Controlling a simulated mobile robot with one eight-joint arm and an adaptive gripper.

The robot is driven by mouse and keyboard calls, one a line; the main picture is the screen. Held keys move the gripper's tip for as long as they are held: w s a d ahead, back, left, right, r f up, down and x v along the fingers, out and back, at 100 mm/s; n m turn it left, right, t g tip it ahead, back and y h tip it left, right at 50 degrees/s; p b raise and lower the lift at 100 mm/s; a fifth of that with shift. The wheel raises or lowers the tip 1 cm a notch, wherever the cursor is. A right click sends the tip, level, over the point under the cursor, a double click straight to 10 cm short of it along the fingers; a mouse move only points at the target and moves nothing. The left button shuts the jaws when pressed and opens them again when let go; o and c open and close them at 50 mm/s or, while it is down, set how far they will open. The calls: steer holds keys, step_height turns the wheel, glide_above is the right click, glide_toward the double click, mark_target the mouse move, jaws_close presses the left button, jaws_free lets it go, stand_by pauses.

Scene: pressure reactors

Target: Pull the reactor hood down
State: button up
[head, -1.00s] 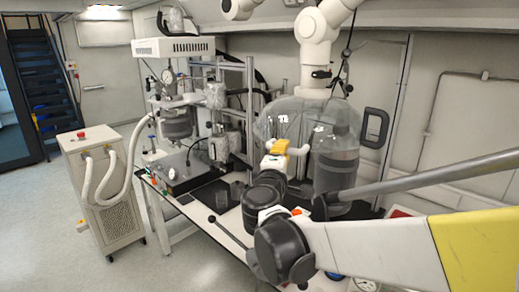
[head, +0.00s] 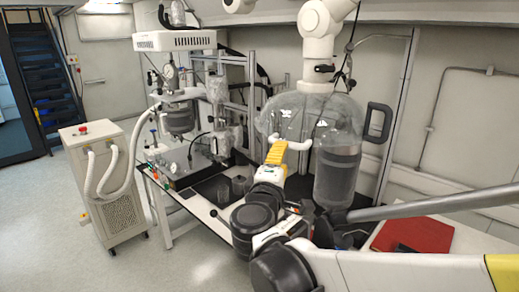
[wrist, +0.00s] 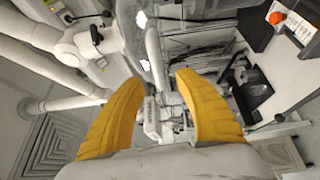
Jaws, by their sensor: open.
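The reactor hood (head: 318,112) is a clear dome hanging from a white jointed extraction arm (head: 318,40), above a dark grey cylindrical vessel. A white curved handle bar (head: 298,144) sits at its lower front edge. My gripper (head: 278,150) has yellow fingers and is at the left end of this bar. In the wrist view, my gripper (wrist: 155,75) is open, with a finger on each side. A pale bar, which looks like the handle (wrist: 155,55), runs between the fingertips, nearer the left one. I cannot tell whether a finger touches it. Part of the hood edge is behind my gripper.
Other reactor equipment (head: 180,115) with a gauge stands on the bench to the left. A white wheeled unit (head: 100,180) with hoses is on the floor at left. A red folder (head: 412,235) lies at right.

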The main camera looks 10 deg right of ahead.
steer(key=shift+v, duration=2.6)
